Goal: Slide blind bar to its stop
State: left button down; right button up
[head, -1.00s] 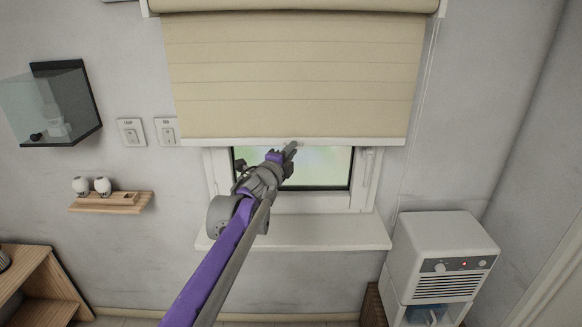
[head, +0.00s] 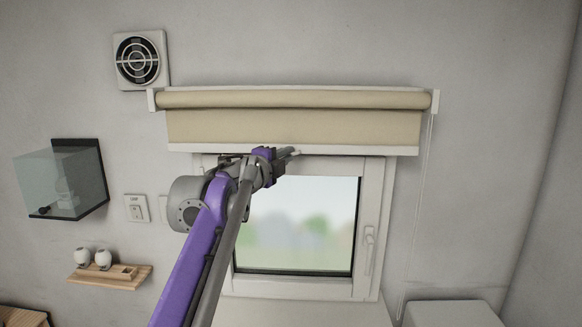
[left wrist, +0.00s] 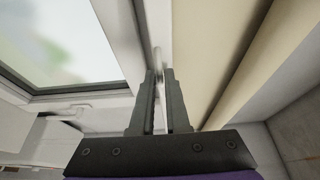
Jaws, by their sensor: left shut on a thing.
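The cream roller blind (head: 300,126) hangs partly rolled up over the upper part of the window, its roll (head: 300,99) above it. The pale blind bar (head: 350,151) runs along its lower edge, just over the top of the window frame. My left gripper (head: 291,153) is at the bar, a little left of its right half. In the left wrist view its two dark fingers (left wrist: 160,100) are shut on a thin pale part of the bar (left wrist: 158,60). The blind cloth (left wrist: 215,50) is on the right there. My right gripper is not in view.
The window pane (head: 300,225) below the bar is uncovered. A window handle (head: 368,245) is on the frame's right side. A thin cord (head: 428,200) hangs right of the blind. A fan vent (head: 139,60), a glass box (head: 62,180) and a small shelf (head: 110,277) are on the left wall.

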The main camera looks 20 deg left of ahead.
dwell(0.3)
pick_arm(q)
jog(key=c, duration=0.9)
grip_release()
jog(key=s+a+b, duration=0.1)
jog(key=s+b, duration=0.1)
jog(key=s, duration=0.8)
jog(key=shift+s, duration=0.4)
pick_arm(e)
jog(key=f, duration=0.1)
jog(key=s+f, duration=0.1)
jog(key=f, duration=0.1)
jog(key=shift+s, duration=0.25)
pick_arm(q)
jog(key=shift+a, duration=0.1)
